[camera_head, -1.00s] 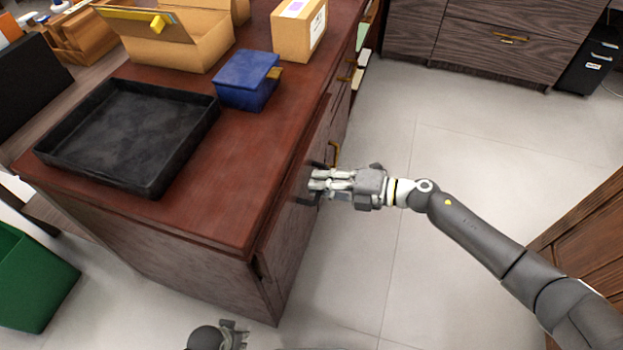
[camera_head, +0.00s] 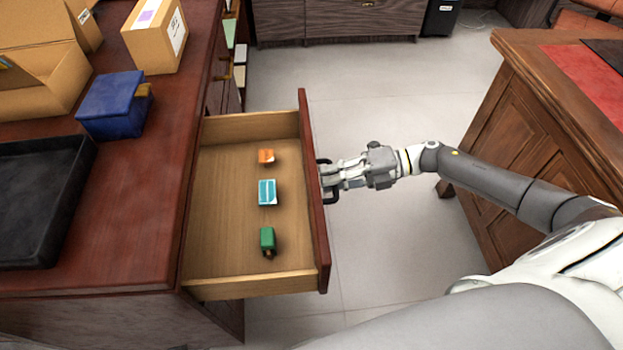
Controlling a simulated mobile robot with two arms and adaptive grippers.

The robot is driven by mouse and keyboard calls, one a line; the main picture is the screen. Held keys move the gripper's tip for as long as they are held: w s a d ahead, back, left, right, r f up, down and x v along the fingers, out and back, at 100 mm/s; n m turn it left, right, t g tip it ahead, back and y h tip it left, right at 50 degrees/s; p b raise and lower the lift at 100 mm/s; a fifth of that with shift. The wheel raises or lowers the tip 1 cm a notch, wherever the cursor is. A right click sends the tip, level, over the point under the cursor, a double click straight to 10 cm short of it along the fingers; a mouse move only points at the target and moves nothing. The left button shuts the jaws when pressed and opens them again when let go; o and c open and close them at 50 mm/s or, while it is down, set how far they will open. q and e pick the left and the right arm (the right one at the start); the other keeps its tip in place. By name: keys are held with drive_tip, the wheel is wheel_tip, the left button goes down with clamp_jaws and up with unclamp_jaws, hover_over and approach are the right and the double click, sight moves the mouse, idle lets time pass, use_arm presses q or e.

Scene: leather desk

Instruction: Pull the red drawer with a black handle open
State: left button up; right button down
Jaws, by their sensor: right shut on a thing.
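The red drawer (camera_head: 313,190) stands pulled well out from the red-brown desk, its wooden inside in full view. Its black handle (camera_head: 328,194) is on the outer face, partly hidden by my fingers. My right gripper (camera_head: 330,178) is shut on the black handle, its arm coming in from the right. In the drawer lie a small orange item (camera_head: 266,156), a blue-and-white box (camera_head: 267,192) and a small green item (camera_head: 267,240), spaced apart in a rough line. My left gripper is out of the picture.
The desk top (camera_head: 140,190) holds a black tray (camera_head: 45,200), a blue box (camera_head: 112,105) and cardboard boxes (camera_head: 157,35). A wooden desk (camera_head: 520,140) with a red top stands at the right. Pale floor (camera_head: 390,110) lies clear between the two desks.

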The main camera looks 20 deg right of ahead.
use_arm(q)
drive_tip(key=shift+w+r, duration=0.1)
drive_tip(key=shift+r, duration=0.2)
use_arm(e)
drive_tip(key=shift+s+d, duration=0.25)
drive_tip(key=shift+d, duration=0.35)
drive_tip(key=c, duration=1.5)
unclamp_jaws()
drive_tip(key=shift+d, duration=0.1)
drive_tip(key=v, duration=1.1)
drive_tip(key=shift+s+d, duration=0.15)
drive_tip(key=shift+d, duration=0.25)
